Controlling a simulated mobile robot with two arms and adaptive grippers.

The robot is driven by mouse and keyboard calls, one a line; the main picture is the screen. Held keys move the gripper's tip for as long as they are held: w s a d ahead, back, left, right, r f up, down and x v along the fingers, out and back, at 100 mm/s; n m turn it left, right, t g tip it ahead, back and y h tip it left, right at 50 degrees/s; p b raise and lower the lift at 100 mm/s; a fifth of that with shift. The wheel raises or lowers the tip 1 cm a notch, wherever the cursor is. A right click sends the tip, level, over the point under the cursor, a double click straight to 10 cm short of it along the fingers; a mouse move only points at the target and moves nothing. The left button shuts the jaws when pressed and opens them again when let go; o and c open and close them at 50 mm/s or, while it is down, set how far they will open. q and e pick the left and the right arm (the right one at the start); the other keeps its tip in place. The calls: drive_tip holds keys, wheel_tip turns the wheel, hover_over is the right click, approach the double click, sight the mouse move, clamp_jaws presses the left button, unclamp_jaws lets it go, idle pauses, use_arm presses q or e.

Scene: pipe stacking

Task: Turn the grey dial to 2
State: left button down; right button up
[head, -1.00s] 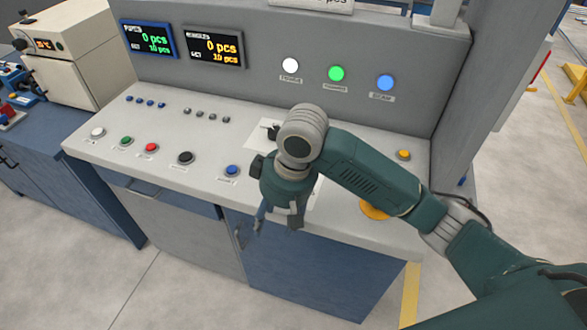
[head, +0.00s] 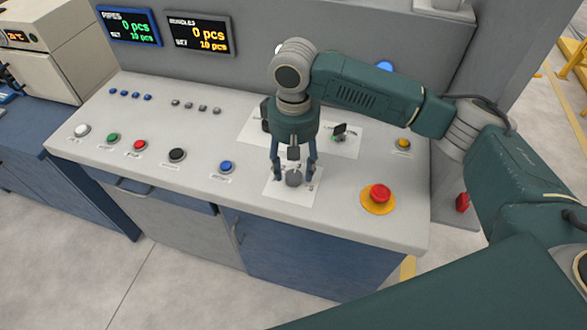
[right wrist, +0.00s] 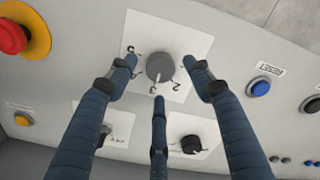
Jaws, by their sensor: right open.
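The grey dial (head: 294,180) sits on a white label plate near the panel's front edge. In the right wrist view the dial (right wrist: 159,68) shows from above, with a 2 to its lower right, a 3 below it and another numeral at upper left. Its pointer is hard to make out. My right gripper (head: 294,167) points down over the dial, fingers spread. In the right wrist view the open gripper (right wrist: 160,75) has one finger on each side of the dial and a third below it; contact is not clear. My left gripper is not in view.
A red emergency stop (head: 380,193) on a yellow base stands right of the dial. A blue button (head: 226,167) is to its left. Two black knobs (right wrist: 191,144) (right wrist: 103,136) sit behind it. A yellow button (head: 403,144) is farther right.

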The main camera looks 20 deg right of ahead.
sight(294, 178)
wheel_tip(294, 178, down, 2)
drive_tip(key=shift+f, duration=0.1)
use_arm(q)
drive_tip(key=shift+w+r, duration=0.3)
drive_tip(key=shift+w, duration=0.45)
use_arm(e)
drive_tip(key=shift+f, duration=0.35)
drive_tip(key=c, duration=1.1)
drive_tip(key=shift+r+n+p, duration=0.2)
drive_tip(key=shift+n+p, duration=0.1)
drive_tip(key=shift+p, duration=0.45)
drive_tip(key=shift+c, duration=0.2)
drive_tip(key=n+p, duration=0.5)
drive_tip(key=p, duration=0.1)
drive_tip(key=shift+r+p, duration=0.1)
drive_tip(key=shift+p, duration=0.3)
use_arm(q)
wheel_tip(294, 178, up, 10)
drive_tip(key=p, duration=0.2)
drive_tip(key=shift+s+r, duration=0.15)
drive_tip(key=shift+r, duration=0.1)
use_arm(e)
drive_tip(key=shift+f+n, duration=0.2)
drive_tip(key=shift+n, duration=1.8)
use_arm(q)
drive_tip(key=shift+p, duration=0.3)
use_arm(e)
drive_tip(key=o, duration=1.1)
